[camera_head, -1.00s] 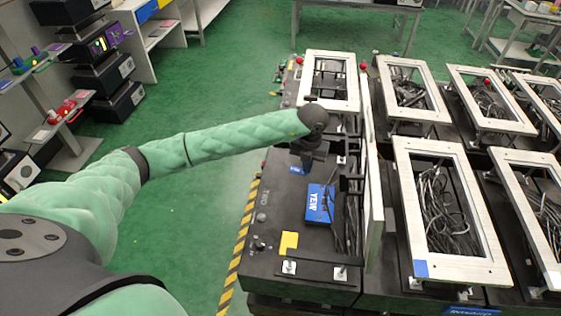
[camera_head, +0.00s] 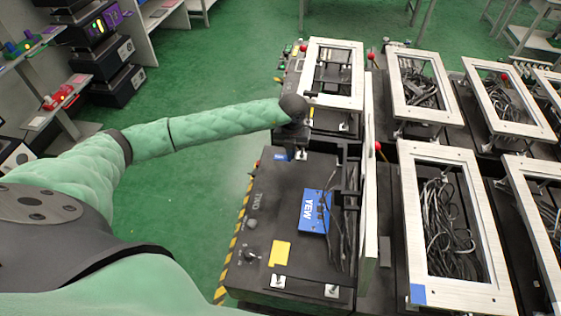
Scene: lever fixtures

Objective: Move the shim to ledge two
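A black fixture top marked TWO (camera_head: 262,190) stands in front of me, taken as ledge two. A blue plate marked YEW (camera_head: 313,212) lies on it, with thin dark cables beside and over its right edge. A small yellow piece (camera_head: 280,253) lies nearer me on the same top. I cannot tell which piece is the shim. My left gripper (camera_head: 290,150) hangs downward at the far end of this top, near a small blue patch. Its fingers are too small and dark to show whether they are open or hold anything. My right gripper is out of view.
Silver frames with cable bundles (camera_head: 445,225) stand in rows on the right. A tall pale panel (camera_head: 370,180) edges the black top's right side. Yellow-black striping (camera_head: 236,240) runs along its left edge. Shelves (camera_head: 50,110) stand far left, with open green floor between.

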